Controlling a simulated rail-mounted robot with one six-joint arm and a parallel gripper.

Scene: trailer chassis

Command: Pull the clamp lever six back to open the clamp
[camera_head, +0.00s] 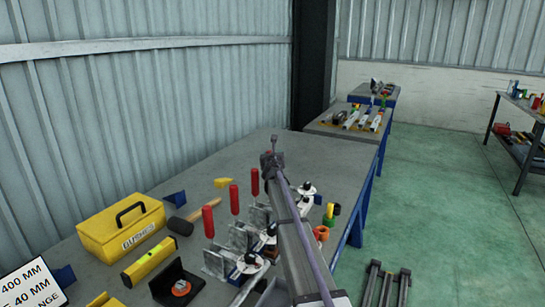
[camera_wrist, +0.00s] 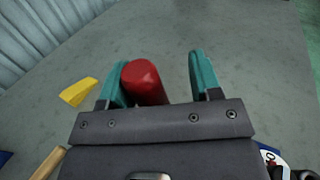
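Three toggle clamps with upright red lever handles stand in a row on the grey bench in the head view: a near one (camera_head: 208,222), a middle one (camera_head: 234,199) and a far one (camera_head: 255,182). No clamp number is readable. In the wrist view one red handle (camera_wrist: 143,80) stands between the teal fingers of my gripper (camera_wrist: 160,78). It is close to the left finger, with a clear gap to the right finger. The gripper is open. My arm hides part of the clamps in the head view, and the fingers cannot be made out there.
A yellow toolbox (camera_head: 122,228), a yellow level (camera_head: 150,262) and a mallet (camera_head: 181,225) lie left of the clamps. A yellow wedge (camera_head: 223,182) lies behind them and also shows in the wrist view (camera_wrist: 78,92). Orange rings (camera_head: 321,233) sit near the right edge.

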